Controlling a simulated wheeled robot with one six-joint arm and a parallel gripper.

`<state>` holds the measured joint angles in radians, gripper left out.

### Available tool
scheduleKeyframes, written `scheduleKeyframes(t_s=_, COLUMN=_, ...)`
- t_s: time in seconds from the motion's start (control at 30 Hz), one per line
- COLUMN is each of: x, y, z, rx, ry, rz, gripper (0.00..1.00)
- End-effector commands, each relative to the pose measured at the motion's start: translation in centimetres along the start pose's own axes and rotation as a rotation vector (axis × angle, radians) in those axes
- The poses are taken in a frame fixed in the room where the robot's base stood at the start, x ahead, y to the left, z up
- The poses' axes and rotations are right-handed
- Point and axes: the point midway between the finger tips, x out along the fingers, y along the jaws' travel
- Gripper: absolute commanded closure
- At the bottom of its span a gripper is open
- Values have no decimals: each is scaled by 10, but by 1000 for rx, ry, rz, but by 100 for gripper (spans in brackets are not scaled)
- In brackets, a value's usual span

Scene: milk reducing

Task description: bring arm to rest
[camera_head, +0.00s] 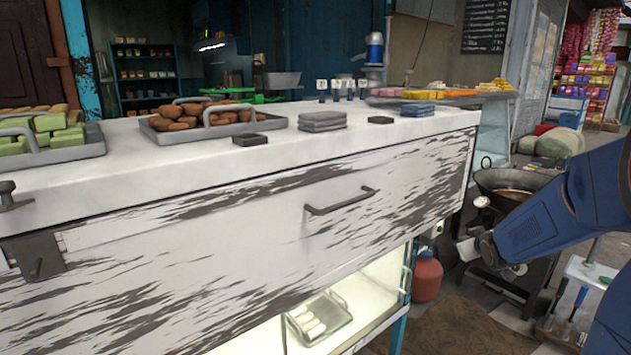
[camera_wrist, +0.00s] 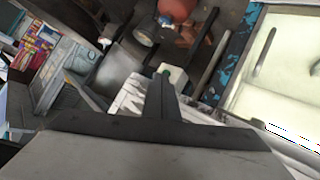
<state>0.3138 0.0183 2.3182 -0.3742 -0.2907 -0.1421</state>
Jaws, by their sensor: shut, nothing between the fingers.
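My blue arm (camera_head: 560,215) reaches in from the right edge of the head view. Its lower end hangs beside the right end of the counter, in front of a dark pan (camera_head: 497,182) with some liquid in it. In the wrist view my gripper (camera_wrist: 161,82) shows as one dark narrow shape in the middle. Its fingers are together, with nothing seen held between them. A small pale block-like thing (camera_wrist: 174,75) shows just behind the fingertips; I cannot tell what it is. The fingertips are not clear in the head view.
The worn white counter (camera_head: 200,260) fills the left and middle, with a drawer handle (camera_head: 340,203) on its front. A tray of brown pieces (camera_head: 190,118) and grey stacks (camera_head: 322,121) stand on top. A red gas cylinder (camera_head: 427,277) stands by its right end. Below is a lit glass case.

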Motion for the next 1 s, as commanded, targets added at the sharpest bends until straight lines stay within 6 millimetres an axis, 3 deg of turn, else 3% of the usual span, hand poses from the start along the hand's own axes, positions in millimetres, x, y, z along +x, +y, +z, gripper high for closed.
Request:
scheduleKeyframes(t_s=0.17, x=-56, y=-20, z=-2, rx=44, ry=-85, rz=-11, gripper=100)
scheduleKeyframes(t_s=0.47, x=-151, y=-58, z=17, rx=125, ry=-235, rz=-52, gripper=100)
scheduleKeyframes(t_s=0.77, x=-249, y=-102, z=54, rx=202, ry=-385, rz=-123, gripper=100)
scheduleKeyframes(t_s=1.0, x=-328, y=-138, z=93, rx=250, ry=-505, rz=-199, gripper=100)
